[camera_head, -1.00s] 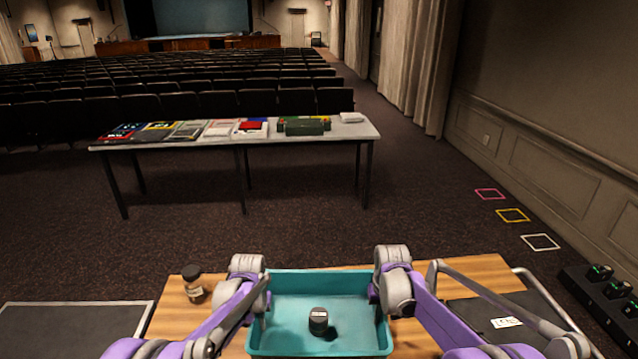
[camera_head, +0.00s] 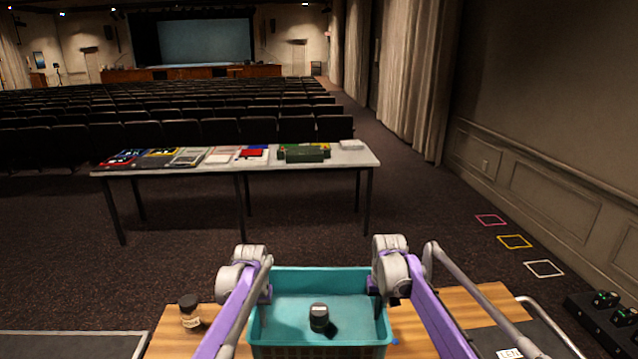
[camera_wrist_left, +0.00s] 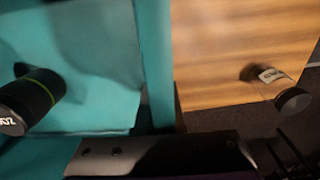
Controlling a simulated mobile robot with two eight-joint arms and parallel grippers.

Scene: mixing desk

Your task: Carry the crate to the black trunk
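The teal crate (camera_head: 320,350) is between my two arms at the bottom centre of the head view. A dark jar (camera_head: 319,317) with a black lid stands inside it. My left gripper (camera_head: 262,312) is shut on the crate's left wall. My right gripper (camera_head: 378,302) is shut on its right wall, its fingertips partly hidden. The left wrist view shows the crate wall (camera_wrist_left: 153,65) and the dark jar (camera_wrist_left: 35,98) inside. The crate appears to hang above the wooden desk. A dark flat surface with a white label (camera_head: 510,353) lies at lower right; I cannot tell whether it is the black trunk.
Coloured floor squares (camera_head: 515,242) and a black charger-like unit (camera_head: 605,315) are at right. A pale-framed dark panel (camera_head: 70,347) is lower left.

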